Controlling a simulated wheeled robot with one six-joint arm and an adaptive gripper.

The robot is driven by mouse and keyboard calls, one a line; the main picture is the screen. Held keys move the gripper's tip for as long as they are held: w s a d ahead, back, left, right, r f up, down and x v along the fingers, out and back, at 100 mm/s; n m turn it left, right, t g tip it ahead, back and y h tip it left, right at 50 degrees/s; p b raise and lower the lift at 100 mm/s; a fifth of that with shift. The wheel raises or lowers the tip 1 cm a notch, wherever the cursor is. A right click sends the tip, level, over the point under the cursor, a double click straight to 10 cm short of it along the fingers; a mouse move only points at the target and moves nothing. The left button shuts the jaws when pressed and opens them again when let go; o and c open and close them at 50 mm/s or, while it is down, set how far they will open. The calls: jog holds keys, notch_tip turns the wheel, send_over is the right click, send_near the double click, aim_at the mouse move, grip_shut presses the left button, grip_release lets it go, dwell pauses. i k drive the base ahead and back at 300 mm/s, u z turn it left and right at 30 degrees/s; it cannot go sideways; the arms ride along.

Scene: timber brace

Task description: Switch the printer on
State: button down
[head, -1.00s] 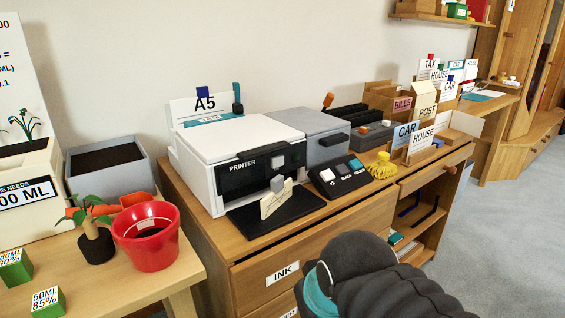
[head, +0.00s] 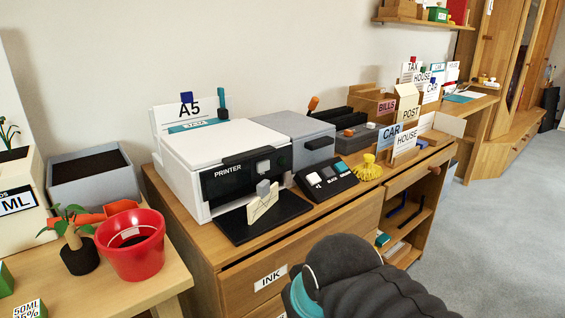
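The white printer (head: 225,140) stands on the wooden cabinet in the middle of the head view, with a black front panel lettered PRINTER. The panel carries a grey button (head: 263,167) and a darker one beside it; I cannot tell which is the power switch or whether the printer is on. A cream sheet with a grey block (head: 263,201) stands at its black front tray. A separate black pad (head: 326,178) with several buttons lies to its right. My dark arm fills the bottom right, in front of the cabinet; my gripper's fingers are not in view.
A red pot (head: 131,246), a small plant and a grey planter (head: 95,177) stand on the table at left. Right of the printer are a grey box, a yellow brush (head: 368,167) and letter sorters (head: 405,130). An INK drawer (head: 270,278) is below. Open floor lies at right.

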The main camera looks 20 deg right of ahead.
aim_at(264, 165)
jog(key=u, duration=0.35)
jog(key=k, duration=0.9)
jog(key=u, duration=0.6)
jog(key=k, duration=0.4)
jog(key=z, duration=0.45)
jog(key=i, duration=0.55)
jog(key=z, duration=0.5)
